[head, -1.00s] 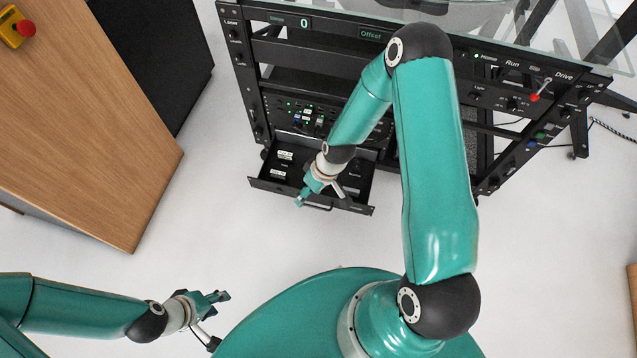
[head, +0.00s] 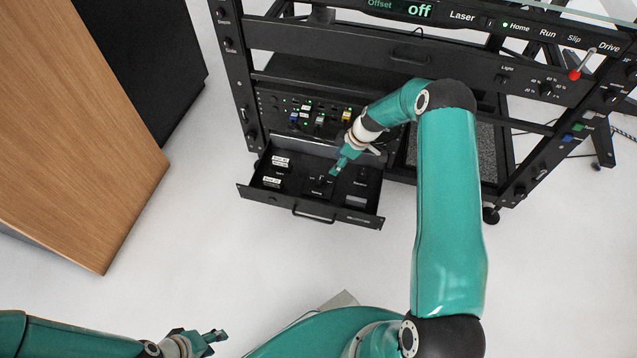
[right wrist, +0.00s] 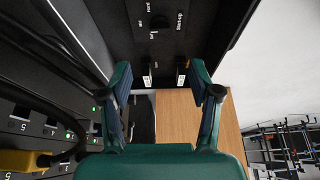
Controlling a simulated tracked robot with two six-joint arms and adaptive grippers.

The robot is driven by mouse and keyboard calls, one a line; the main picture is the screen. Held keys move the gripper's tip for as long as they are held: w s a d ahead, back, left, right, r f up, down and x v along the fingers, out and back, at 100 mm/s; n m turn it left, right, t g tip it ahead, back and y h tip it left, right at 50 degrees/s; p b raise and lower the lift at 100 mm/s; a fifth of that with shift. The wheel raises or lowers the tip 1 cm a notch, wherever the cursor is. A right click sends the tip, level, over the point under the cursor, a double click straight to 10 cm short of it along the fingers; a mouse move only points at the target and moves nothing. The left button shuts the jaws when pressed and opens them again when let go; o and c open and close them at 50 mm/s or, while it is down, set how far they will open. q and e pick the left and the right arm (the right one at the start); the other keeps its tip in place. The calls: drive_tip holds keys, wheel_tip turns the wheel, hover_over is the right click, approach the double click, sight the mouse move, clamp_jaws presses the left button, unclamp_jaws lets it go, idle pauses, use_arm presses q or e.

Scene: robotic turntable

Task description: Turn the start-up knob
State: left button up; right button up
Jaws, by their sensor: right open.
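The start-up knob (right wrist: 160,22) is small and black, beside a "Start-up" label on a black panel at the top of the right wrist view. The panel lies in the pulled-out drawer (head: 330,215), low on the rack in the head view. My right gripper (head: 338,168) is over the drawer and apart from the knob. In the right wrist view the right gripper (right wrist: 165,95) is open, with nothing between its fingers. My left gripper (head: 214,337) is at the bottom left of the head view, away from the rack; its opening is unclear.
The black rack (head: 247,95) has a plug panel (head: 305,113) just above the drawer, close to my right gripper. A red-tipped lever (head: 575,74) is at the upper right. A wooden cabinet (head: 80,130) stands at the left. Clear floor lies before the drawer.

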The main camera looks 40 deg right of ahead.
sight(320, 181)
drive_tip(key=b+x, duration=0.3)
drive_tip(key=x, duration=1)
drive_tip(key=shift+s, duration=0.15)
drive_tip(key=shift+c, duration=0.3)
